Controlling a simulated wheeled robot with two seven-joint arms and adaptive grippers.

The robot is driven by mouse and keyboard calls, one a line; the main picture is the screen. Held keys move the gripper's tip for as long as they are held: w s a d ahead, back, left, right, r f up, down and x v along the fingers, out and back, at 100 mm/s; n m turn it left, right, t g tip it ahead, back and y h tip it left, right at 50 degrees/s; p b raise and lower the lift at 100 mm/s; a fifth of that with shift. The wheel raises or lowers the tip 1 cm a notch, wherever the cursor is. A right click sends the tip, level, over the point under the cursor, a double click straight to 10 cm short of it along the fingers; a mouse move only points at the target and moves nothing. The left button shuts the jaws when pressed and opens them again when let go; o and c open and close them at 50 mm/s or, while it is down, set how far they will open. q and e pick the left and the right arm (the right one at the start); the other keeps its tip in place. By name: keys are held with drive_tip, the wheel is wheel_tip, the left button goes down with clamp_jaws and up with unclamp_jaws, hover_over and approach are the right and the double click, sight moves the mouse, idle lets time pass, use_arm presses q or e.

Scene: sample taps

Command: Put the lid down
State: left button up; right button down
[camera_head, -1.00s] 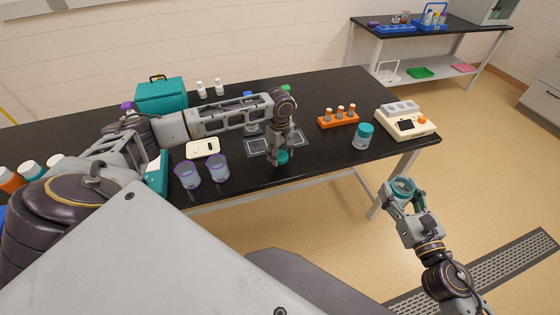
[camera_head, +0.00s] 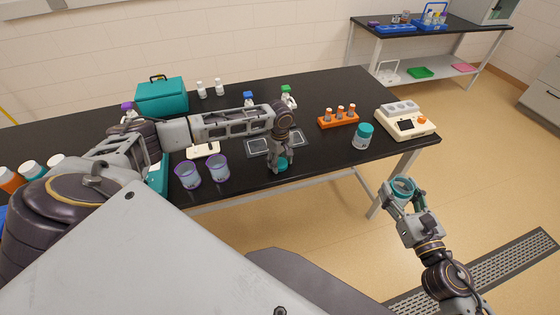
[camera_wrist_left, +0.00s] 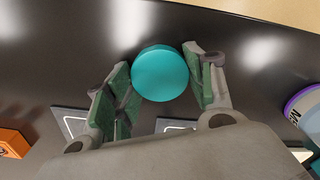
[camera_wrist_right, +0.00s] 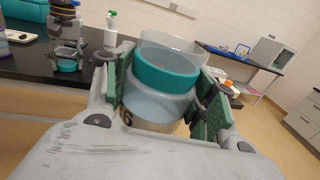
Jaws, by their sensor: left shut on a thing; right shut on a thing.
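The teal round lid (camera_head: 281,164) is held in my left gripper (camera_head: 279,160), low over the black table near its front edge. In the left wrist view the lid (camera_wrist_left: 160,73) sits between the green-padded fingers, its flat top showing. The lid also shows in the right wrist view (camera_wrist_right: 67,66), at or just above the table top; I cannot tell whether it touches. My right gripper (camera_head: 402,190) is shut on an open jar with a teal rim (camera_wrist_right: 165,75), held upright off the table's front right side.
Purple-rimmed beakers (camera_head: 217,168) stand left of the lid. Dark framed pads (camera_head: 258,146) lie behind it. A teal-capped jar (camera_head: 363,136), an orange rack (camera_head: 338,119) and a white device (camera_head: 405,121) stand to the right. The table between lid and capped jar is clear.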

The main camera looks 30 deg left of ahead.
sight(280, 163)
idle(0.3)
use_arm(q)
drive_tip(key=o, duration=1.1)
wheel_tip(280, 163, up, 12)
drive_tip(key=shift+r+b, duration=0.1)
drive_tip(key=shift+b, duration=0.35)
drive_tip(key=shift+d, duration=0.1)
idle(0.5)
